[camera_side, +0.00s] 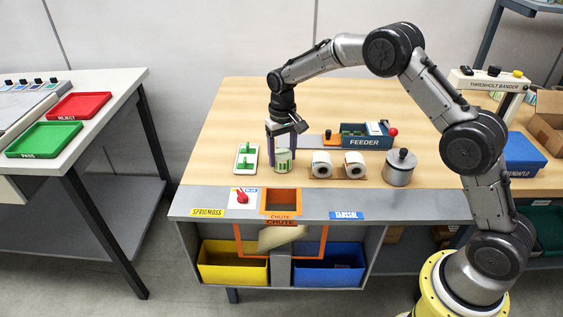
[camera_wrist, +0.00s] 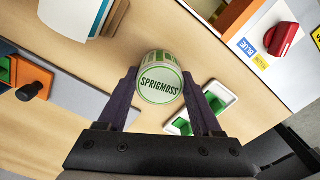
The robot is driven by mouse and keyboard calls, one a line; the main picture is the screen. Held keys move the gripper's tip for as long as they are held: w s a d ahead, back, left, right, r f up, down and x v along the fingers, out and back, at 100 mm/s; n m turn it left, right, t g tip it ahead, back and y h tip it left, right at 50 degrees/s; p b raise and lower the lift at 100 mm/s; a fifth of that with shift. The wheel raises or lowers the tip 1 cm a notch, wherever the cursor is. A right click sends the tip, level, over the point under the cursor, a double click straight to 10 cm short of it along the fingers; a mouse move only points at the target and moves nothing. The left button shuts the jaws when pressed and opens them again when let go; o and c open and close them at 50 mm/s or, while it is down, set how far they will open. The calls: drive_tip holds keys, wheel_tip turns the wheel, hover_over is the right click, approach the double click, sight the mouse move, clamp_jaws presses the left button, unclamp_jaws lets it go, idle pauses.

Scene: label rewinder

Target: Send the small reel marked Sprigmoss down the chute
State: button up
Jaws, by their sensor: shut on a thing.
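My gripper (camera_side: 284,150) is shut on a small white-and-green reel (camera_side: 284,161). In the wrist view the reel's round end (camera_wrist: 160,84) faces the camera and reads SPRIGMOSS, with a finger of my gripper (camera_wrist: 166,92) on each side. The reel is upright over the wooden table, behind the chute; I cannot tell whether it touches the table. The orange-framed chute opening (camera_side: 281,193) is at the table's front. A tilted beige plate (camera_side: 280,237) shows below it. A red knob (camera_side: 242,195) sits on a white panel left of the chute, beside a BLUE label (camera_wrist: 253,53).
A yellow bin (camera_side: 222,274) and a blue bin (camera_side: 330,276) stand below, under SPRIGMOSS and TANSSAL labels. A white tray with green parts (camera_side: 246,169) is left of the reel. Two white rolls (camera_side: 321,165), a metal pot (camera_side: 400,168) and the feeder (camera_side: 363,142) are right.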

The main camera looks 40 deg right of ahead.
sight(284, 159)
drive_tip(key=shift+r, duration=2.95)
drive_tip(key=shift+s+a+f+m, duration=0.25)
drive_tip(key=shift+s+a, duration=0.1)
drive_tip(key=shift+s, duration=0.2)
drive_tip(key=shift+s+a+f+m, duration=0.2)
drive_tip(key=shift+s+a, duration=0.15)
drive_tip(key=shift+s, duration=0.2)
drive_tip(key=s+a+r, duration=0.2)
drive_tip(key=s+a, duration=0.5)
drive_tip(key=shift+n, duration=0.45)
drive_tip(key=shift+w+a+f, duration=0.1)
drive_tip(key=shift+w+f, duration=0.05)
drive_tip(key=shift+f, duration=1.15)
drive_tip(key=shift+w+a+f, duration=0.1)
drive_tip(key=shift+f, duration=1.2)
drive_tip(key=o, duration=1)
drive_tip(key=shift+c, duration=0.2)
